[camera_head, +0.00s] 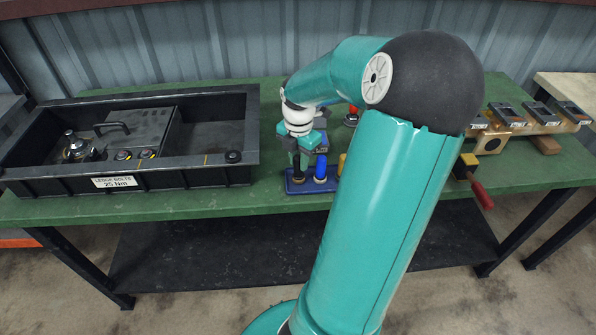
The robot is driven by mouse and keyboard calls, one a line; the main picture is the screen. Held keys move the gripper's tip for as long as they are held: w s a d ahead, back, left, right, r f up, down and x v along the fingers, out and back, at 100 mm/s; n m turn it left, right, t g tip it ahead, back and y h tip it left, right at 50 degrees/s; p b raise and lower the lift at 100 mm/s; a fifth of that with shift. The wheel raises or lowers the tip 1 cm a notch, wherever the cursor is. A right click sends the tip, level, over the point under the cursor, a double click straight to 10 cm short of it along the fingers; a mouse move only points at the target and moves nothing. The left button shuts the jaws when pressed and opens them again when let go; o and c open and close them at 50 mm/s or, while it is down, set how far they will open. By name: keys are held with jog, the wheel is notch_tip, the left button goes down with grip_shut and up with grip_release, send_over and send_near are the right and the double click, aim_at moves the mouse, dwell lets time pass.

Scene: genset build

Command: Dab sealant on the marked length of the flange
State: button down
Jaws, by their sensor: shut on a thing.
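A black rectangular housing with a wide flange rim (180,165) sits on the left of the green bench. A small yellow mark (206,159) shows on its front rim, beside a dark round piece (233,156). My gripper (301,148) is right of the housing, low over a blue holder (296,188). It is shut on a dark upright piece (298,165), whose lower end is at the holder; I cannot tell whether it is seated in it. A blue cylinder (320,168) and a yellow one (341,163) stand beside it. My arm hides part of the holder.
A label (115,182) is on the housing's front. A red-handled tool (474,181) lies at the bench's front right. A wooden rack (515,127) with dark devices is at the back right. A red-topped item (351,117) stands behind my gripper.

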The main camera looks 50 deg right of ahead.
jog(key=shift+r, duration=2.65)
jog(key=c, duration=2)
grip_release()
grip_shut()
